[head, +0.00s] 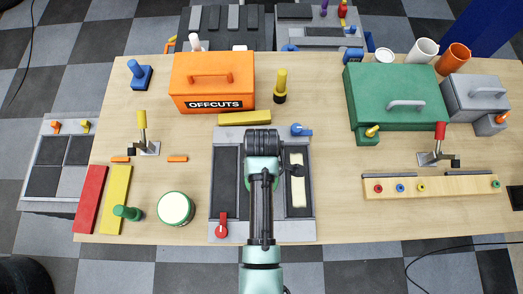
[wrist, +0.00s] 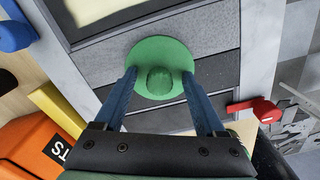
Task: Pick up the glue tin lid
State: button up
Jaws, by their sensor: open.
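The glue tin lid is a green disc with a round knob (wrist: 160,80) in the wrist view. I cannot tell whether the fingers touch the lid. A round tin with a cream top and green rim (head: 175,208) stands left of the framed unit.
A red knob handle (head: 222,226) stands at the unit's front left, and a blue one (head: 300,130) at its back right. An orange OFFCUTS box (head: 212,80) and a yellow bar (head: 244,118) lie behind. A green box (head: 397,100) is at right.

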grip_shut()
jog(key=shift+r, duration=0.1)
dwell(0.3)
